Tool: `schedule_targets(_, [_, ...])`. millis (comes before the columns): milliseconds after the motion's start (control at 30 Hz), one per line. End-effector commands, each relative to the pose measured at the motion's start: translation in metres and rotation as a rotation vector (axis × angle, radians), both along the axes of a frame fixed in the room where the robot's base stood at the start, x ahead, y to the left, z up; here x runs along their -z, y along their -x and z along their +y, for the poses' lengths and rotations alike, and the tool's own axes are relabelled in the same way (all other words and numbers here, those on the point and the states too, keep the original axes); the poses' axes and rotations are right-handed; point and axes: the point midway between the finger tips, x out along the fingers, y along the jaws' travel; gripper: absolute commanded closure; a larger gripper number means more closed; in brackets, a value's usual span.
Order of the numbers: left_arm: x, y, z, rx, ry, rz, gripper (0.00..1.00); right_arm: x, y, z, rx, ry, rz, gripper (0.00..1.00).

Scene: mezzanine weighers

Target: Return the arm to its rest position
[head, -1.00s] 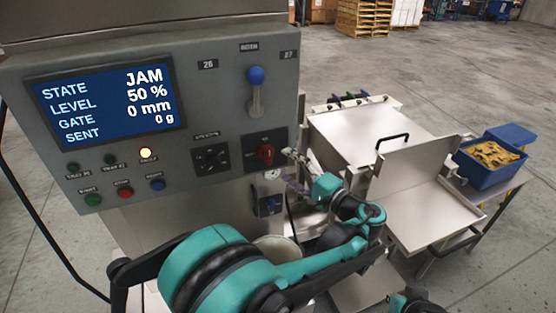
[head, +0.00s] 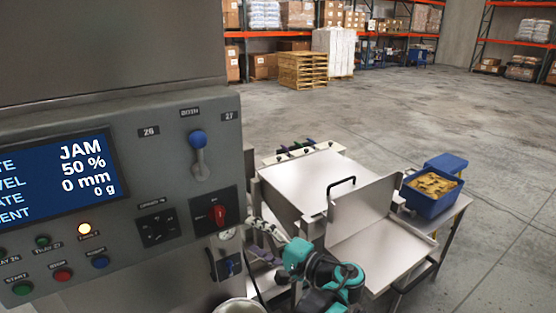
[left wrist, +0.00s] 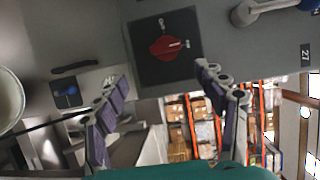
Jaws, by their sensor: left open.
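My left gripper (head: 262,238) is open and empty, just right of the grey control panel's lower right corner. In the left wrist view its two dark, padded fingers (left wrist: 162,78) stand wide apart, with nothing between them. The red rotary switch (head: 219,215) on the panel is a short way from the fingertips. It also shows on its dark plate in the left wrist view (left wrist: 166,47), apart from both fingers. My teal left wrist shows at the bottom of the head view; the rest of that arm is out of frame. My right gripper is not in view.
The panel's screen (head: 55,180) reads JAM, 50 %, 0 mm, 0 g. A blue-knobbed lever (head: 199,155) is above the switch. A steel hopper and tray (head: 378,250) stand close right of my wrist. A blue crate (head: 432,200) is beyond. Open floor lies behind.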

Motion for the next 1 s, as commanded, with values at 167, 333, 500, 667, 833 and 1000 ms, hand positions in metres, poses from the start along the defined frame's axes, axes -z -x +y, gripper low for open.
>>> schedule_targets(167, [0.037,0.019,0.068,-0.006,0.214,0.124,0.29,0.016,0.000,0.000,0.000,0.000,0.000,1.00])
schedule_targets(333, [0.094,0.068,0.120,-0.003,0.553,0.214,0.29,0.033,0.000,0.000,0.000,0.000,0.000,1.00])
schedule_targets(500, [0.147,0.128,0.135,-0.003,0.919,0.203,0.29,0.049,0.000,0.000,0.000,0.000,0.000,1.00])
schedule_targets(667, [0.184,0.173,0.123,-0.004,1.242,0.107,0.29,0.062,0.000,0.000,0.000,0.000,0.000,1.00])
schedule_targets(833, [0.202,0.197,0.109,-0.005,1.465,-0.005,0.29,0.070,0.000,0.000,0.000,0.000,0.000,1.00])
schedule_targets(1000, [0.205,0.202,0.102,-0.004,1.547,-0.057,0.29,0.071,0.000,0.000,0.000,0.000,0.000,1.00])
